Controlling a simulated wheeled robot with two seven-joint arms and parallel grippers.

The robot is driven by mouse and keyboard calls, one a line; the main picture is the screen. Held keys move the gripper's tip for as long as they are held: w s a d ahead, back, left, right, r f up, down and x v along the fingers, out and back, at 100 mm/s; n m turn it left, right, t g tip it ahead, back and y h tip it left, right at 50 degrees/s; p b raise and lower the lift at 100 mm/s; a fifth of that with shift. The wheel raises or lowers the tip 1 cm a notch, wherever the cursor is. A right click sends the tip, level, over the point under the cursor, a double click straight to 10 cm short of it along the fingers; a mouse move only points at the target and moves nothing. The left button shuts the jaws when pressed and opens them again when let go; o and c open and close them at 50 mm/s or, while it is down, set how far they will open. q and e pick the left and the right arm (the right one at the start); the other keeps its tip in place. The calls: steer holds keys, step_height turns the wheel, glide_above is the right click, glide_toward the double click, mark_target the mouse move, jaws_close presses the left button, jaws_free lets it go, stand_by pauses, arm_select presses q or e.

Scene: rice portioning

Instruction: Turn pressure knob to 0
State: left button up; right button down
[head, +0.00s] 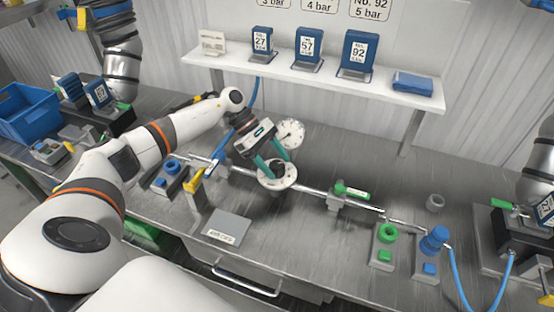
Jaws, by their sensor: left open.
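The pressure knob appears as a round white dial (284,184) on the metal pipe in the middle of the bench. My left gripper (272,170) is at this dial, with its two teal fingers apart and reaching down to its upper side. I cannot tell whether the fingers touch it. The dial's markings are too small to read. A white round gauge (291,133) stands just behind the gripper; its reading is not legible. My right gripper is not in view.
The pipe (310,190) runs across the bench. A yellow lever (194,180) is left of the gripper, a green-handled valve (352,191) right. Green (388,233) and blue (435,239) knobs stand at right. A shelf (325,87) with blue numbered boxes is behind. A grey plate (228,228) lies in front.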

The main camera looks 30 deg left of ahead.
arm_select(q)
steer(key=shift+d+f, duration=0.2)
steer(key=shift+d, duration=0.05)
steer(key=shift+d+f, duration=0.15)
steer(key=shift+f, duration=0.05)
steer(key=c, duration=1)
steer(key=shift+o, duration=0.2)
